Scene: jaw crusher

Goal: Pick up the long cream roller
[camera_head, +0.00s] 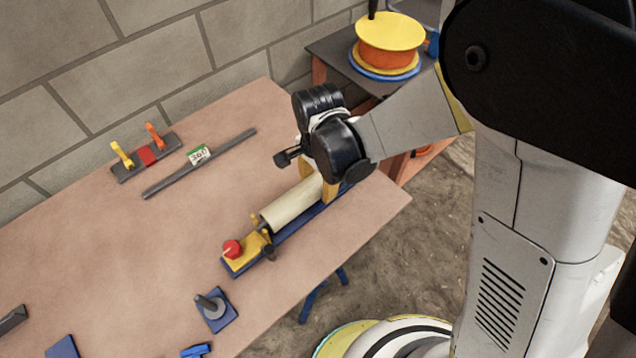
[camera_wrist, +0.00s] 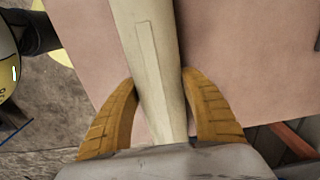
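The long cream roller (camera_head: 291,205) lies lengthwise along a blue base (camera_head: 312,213) on the table's right side. Its near end is beside a yellow bracket (camera_head: 245,247) with a red knob. My gripper (camera_head: 318,182) is over the roller's far part, and my wrist hides the far end. In the wrist view, the roller (camera_wrist: 152,50) runs up between the two orange-yellow fingers of my gripper (camera_wrist: 158,78). One finger is on each side, and both fingertips appear to touch the roller's sides.
A dark bar (camera_head: 200,163) and a grey fixture with yellow and orange levers (camera_head: 146,157) lie near the wall. A blue block with a grey peg (camera_head: 215,310) stands in front. A side table (camera_head: 335,48) carries an orange-yellow drum (camera_head: 390,40). The table's middle is clear.

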